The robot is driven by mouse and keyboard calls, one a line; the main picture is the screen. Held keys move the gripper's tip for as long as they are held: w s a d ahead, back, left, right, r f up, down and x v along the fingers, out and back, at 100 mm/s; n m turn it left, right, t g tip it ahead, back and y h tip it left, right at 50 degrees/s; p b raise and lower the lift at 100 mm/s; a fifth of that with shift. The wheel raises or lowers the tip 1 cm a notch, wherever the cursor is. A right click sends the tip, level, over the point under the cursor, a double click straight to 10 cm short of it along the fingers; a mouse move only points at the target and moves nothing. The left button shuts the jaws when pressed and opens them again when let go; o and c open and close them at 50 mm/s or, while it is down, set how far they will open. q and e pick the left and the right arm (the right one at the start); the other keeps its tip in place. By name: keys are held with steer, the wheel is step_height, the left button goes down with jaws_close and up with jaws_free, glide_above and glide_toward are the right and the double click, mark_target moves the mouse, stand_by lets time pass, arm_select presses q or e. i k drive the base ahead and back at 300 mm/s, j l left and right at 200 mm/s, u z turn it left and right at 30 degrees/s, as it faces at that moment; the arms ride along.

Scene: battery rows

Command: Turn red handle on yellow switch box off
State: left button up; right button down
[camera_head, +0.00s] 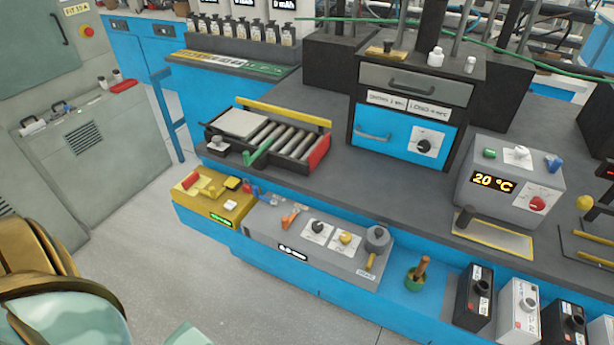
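The yellow switch box (236,213) sits at the near left corner of the blue workbench. A small red handle (190,181) is on the left part of its top. Beside it on the top are a yellow part (231,184) and a small white part (230,204). A green lit display (221,217) is on its front edge. The red handle is too small to tell its on or off position. Parts of my own arm show at the lower left, but neither gripper can be made out. Nothing of mine touches the box.
A grey control panel (272,226) with knobs adjoins the box on the right. A roller unit (292,141) with a green lever stands behind it. Several batteries (475,298) stand at the lower right. The grey floor (150,240) left of the bench is clear.

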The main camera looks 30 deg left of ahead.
mark_target(194, 178)
steer(key=u, duration=1)
